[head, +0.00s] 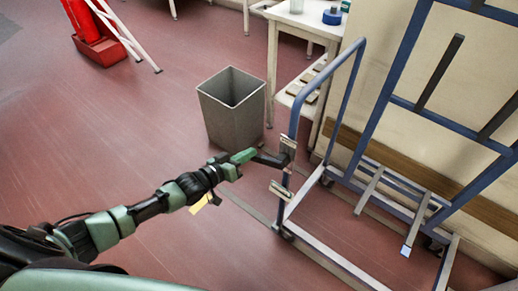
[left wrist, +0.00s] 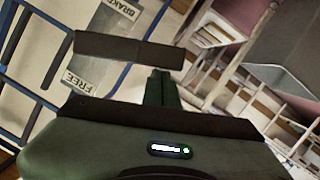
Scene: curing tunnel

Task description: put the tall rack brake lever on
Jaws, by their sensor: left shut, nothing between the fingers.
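The blue rack frame (head: 355,82) stands at the right in the head view. Its near post carries two small pale plates, an upper plate (head: 288,146) and a lower plate (head: 280,190). The left wrist view shows the words BRAKE (left wrist: 120,8) and FREE (left wrist: 78,78) on pale plates. My left gripper (head: 282,160) is shut and empty, its tips at the post just below the upper plate; I cannot tell whether they touch. In the left wrist view its dark finger crosses between the two words. I cannot make out the brake lever. My right gripper is not in view.
A grey bin (head: 232,112) stands behind my left gripper. A white table (head: 275,62) with a blue roll (head: 332,16) is beyond it, against the wall. A red extinguisher stand (head: 100,50) is at the far left. The red floor at left is clear.

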